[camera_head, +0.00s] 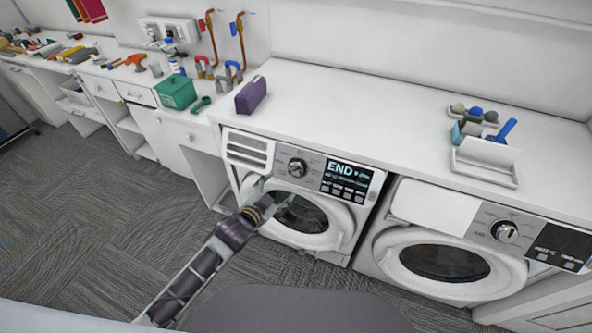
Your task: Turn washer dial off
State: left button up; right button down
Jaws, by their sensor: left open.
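A white front-loading washer (341,242) stands under the counter, its display (346,179) lit with "END". Its round silver dial (297,167) sits left of the display on the control panel. My left gripper (266,189) is open in front of this machine, just below and left of the dial, with its fingers over the upper left of the round door (303,216). The gripper appears empty and apart from the dial. A second machine (445,263) to the right has its own dial (504,231) and a dark panel. My right gripper is not in view.
The white counter (380,110) runs above both machines. A tool bench (70,62) stands at left. Grey carpet (90,215) is clear in front.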

pick_arm(q)
jog(key=shift+a+m, duration=0.15)
jog(key=shift+m, duration=0.25)
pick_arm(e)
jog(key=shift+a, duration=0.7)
pick_arm(q)
send_near(294, 171)
jog(key=shift+w+d, duration=0.5)
jog(key=shift+w, duration=0.65)
jog(key=shift+f+p+x, duration=0.15)
jog(key=shift+p+x, duration=0.15)
jog(key=shift+x, duration=0.95)
jog(key=shift+f+p+x, duration=0.1)
jog(key=shift+p+x, duration=0.15)
jog(key=shift+x, duration=2.3)
jog(key=shift+f, duration=0.1)
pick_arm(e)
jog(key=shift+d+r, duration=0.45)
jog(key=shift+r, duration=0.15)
